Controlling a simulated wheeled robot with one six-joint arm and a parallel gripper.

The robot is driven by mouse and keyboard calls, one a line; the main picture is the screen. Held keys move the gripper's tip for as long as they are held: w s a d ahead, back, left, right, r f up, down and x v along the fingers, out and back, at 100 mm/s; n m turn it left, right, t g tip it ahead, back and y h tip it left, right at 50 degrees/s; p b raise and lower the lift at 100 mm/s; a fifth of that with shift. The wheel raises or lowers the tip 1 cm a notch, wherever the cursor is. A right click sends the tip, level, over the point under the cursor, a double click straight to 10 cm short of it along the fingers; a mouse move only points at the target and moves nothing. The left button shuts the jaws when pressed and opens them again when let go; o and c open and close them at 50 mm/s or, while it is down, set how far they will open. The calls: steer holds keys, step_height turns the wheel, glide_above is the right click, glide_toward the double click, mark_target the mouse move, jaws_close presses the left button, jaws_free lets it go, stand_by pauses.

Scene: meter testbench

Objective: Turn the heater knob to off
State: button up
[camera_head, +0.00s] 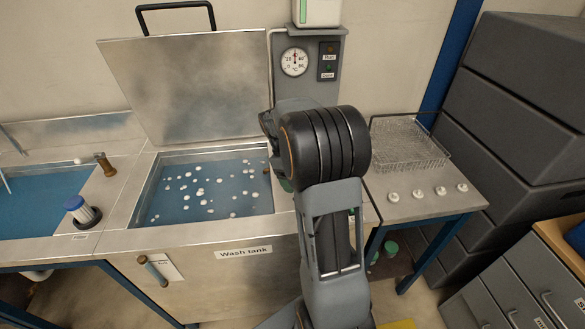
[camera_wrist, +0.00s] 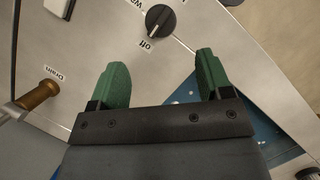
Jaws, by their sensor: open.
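The round black heater knob (camera_wrist: 160,20) shows at the top middle of the wrist view, on a metal panel. An "off" label (camera_wrist: 146,45) is at its lower left, and part of another label is at its upper left. In the head view my arm hides the knob and most of the gripper.
The wash tank (camera_head: 230,262) has an open lid (camera_head: 190,85) and blue liquid with white floating bits. A brown drain handle (camera_wrist: 38,95) is left of my gripper in the wrist view. A wire basket (camera_head: 410,145) and several white round pieces sit on the right-hand bench.

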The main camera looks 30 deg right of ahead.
steer(key=shift+v, duration=1.95)
